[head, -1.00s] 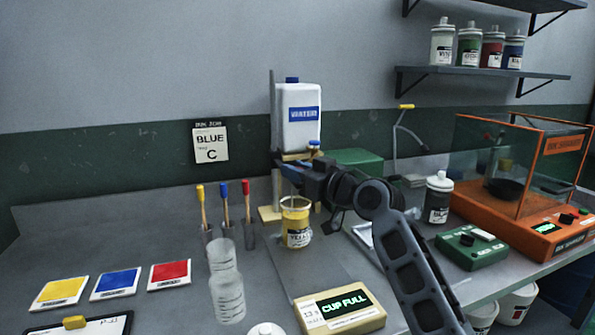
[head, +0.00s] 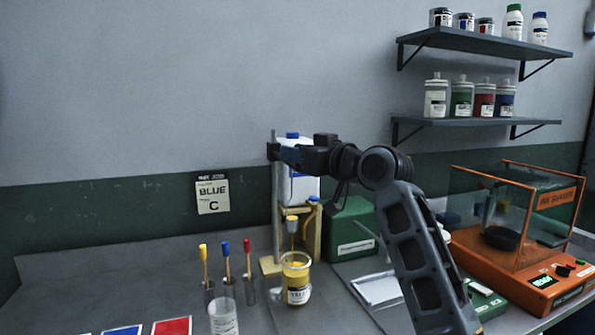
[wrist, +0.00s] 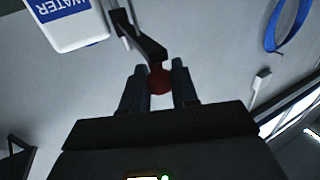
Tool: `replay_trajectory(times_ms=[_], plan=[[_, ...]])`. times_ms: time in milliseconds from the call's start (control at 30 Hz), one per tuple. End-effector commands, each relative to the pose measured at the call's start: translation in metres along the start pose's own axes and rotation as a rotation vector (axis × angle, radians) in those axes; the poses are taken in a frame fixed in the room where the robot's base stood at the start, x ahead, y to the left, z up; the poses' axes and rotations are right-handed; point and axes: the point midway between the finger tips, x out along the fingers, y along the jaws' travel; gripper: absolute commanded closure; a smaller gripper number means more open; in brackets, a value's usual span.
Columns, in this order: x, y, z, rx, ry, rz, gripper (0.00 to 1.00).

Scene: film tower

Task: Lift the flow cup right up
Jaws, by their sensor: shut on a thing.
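The flow cup (head: 292,225), small and brass-coloured, hangs above the jar of yellow ink (head: 297,279), clear of its rim. A thin yellow line shows between cup and ink. My gripper (head: 273,151) is above the cup, at the upright metal post. In the wrist view, the gripper (wrist: 159,84) is shut on a round dark red knob (wrist: 159,79), with a dark bent bracket just beyond it. How the knob joins the cup is hidden.
A white bottle (head: 303,188) and a wooden stand (head: 315,238) are close behind the cup. A green box (head: 350,235) and the orange-framed ink shaker (head: 520,265) stand to the right. Yellow, blue and red sticks (head: 226,250) stand left. Shelves are at upper right.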

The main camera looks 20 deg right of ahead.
Motion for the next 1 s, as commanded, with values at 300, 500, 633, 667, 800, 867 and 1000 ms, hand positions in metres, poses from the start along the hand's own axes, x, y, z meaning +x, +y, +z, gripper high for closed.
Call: replay_trajectory(times_ms=[300,500,633,667,800,867,1000], plan=[[-0.001,0.0,-0.026,-0.002,0.006,0.001,1.0],[-0.001,0.001,-0.029,-0.004,0.012,0.002,1.0],[-0.001,0.001,-0.03,-0.005,0.015,0.002,0.67],[-0.001,0.001,-0.03,-0.004,0.015,0.002,0.65],[-0.001,0.001,-0.028,-0.003,0.01,0.001,0.51],[-0.001,0.0,-0.026,-0.002,0.008,0.001,0.5],[0.0,0.0,-0.025,-0.001,0.005,0.001,0.5]])
